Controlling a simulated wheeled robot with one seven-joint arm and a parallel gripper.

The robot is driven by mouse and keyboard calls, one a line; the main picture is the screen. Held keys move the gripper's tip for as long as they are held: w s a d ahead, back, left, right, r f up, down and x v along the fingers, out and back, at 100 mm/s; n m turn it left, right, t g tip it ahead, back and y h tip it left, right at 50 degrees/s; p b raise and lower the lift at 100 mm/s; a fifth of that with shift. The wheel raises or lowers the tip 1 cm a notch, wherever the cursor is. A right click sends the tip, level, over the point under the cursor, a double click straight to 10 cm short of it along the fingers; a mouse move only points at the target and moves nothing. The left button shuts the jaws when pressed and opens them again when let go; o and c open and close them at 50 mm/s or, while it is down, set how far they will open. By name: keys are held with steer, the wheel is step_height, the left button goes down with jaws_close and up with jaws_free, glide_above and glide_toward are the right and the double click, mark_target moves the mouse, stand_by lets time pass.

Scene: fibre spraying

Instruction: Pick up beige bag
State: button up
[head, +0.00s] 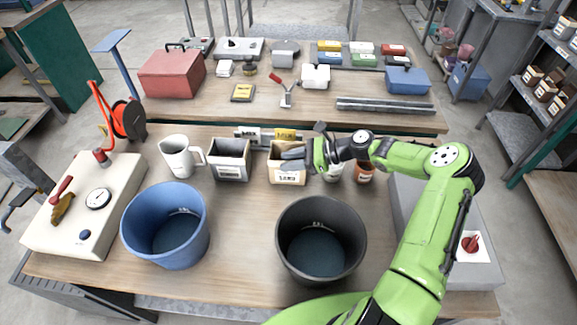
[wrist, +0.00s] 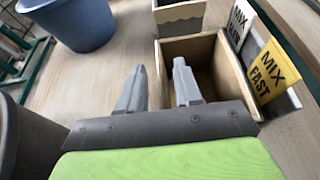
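The beige bag (head: 287,177) looks like an open-topped tan box with a dark-lettered label, standing upright on the near workbench. In the wrist view its open top and brown walls (wrist: 235,75) show just beyond my gripper. My gripper (wrist: 158,75) is open and empty, with its two grey fingers apart. In the wrist view one finger overlaps the bag's opening and the other lies outside its left wall. Whether they touch the wall I cannot tell. In the head view my gripper (head: 293,156) is at the bag's top, partly covering it.
A grey-fronted open container (head: 229,174) stands left of the bag, beside a white mug (head: 178,157). A blue bucket (head: 150,232) and a black bucket (head: 320,265) stand in front. A yellow "MIX FAST" sign (wrist: 272,72) is close behind the bag. Bare bench lies between the buckets.

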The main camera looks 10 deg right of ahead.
steer(key=shift+w+a+f, duration=0.3)
steer(key=shift+a, duration=0.25)
steer(key=shift+s+d+r, duration=0.1)
steer(key=shift+c, duration=0.8)
jaws_close()
